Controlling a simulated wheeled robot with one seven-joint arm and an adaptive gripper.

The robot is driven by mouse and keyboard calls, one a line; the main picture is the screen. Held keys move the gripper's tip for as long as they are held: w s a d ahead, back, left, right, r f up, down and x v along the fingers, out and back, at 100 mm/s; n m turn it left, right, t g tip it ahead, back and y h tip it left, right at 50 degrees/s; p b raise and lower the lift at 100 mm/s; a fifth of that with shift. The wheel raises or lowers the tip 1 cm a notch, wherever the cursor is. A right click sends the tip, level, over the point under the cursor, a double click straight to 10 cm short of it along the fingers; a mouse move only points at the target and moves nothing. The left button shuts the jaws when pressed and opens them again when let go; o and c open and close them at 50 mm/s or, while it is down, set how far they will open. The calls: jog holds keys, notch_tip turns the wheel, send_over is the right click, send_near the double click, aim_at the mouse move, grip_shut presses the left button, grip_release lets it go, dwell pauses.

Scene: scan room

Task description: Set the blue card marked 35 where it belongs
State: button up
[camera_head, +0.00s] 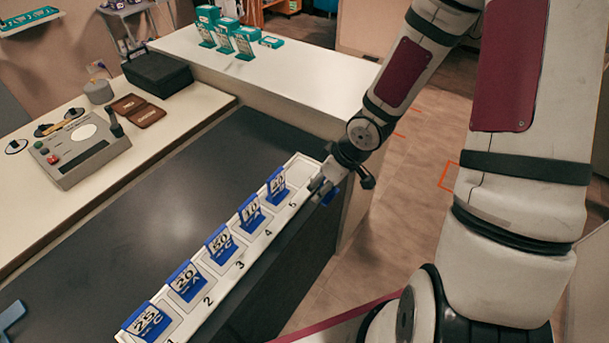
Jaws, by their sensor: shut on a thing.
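My gripper (321,186) is at the far right end of the white card rack (228,283). The rack has numbered places, 1 to 5 from near to far. Blue cards stand in it: one reading 25 (148,321), one reading 20 (186,281), one that looks like 50 or 30 (221,244), one that looks like 10 (251,213) and one that looks like 40 (277,185). I cannot tell whether the held card touches the rack.
The rack lies along the right edge of a dark counter (135,212), mostly clear. Floor lies right.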

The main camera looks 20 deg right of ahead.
jog(key=shift+s+f, duration=0.15)
jog(key=shift+s, duration=0.4)
jog(key=shift+n, duration=0.3)
jog(key=w+a, duration=0.1)
jog(key=w, duration=0.4)
jog(key=w+f, duration=0.1)
jog(key=w, duration=0.4)
jog(key=w+a, duration=0.1)
jog(key=w, duration=0.4)
jog(key=shift+w+a+f, duration=0.3)
jog(key=shift+s+f+p, duration=0.1)
jog(key=shift+f+p, duration=0.35)
jog(key=shift+f, duration=1.3)
jog(key=shift+f, duration=0.1)
jog(key=o, duration=1.3)
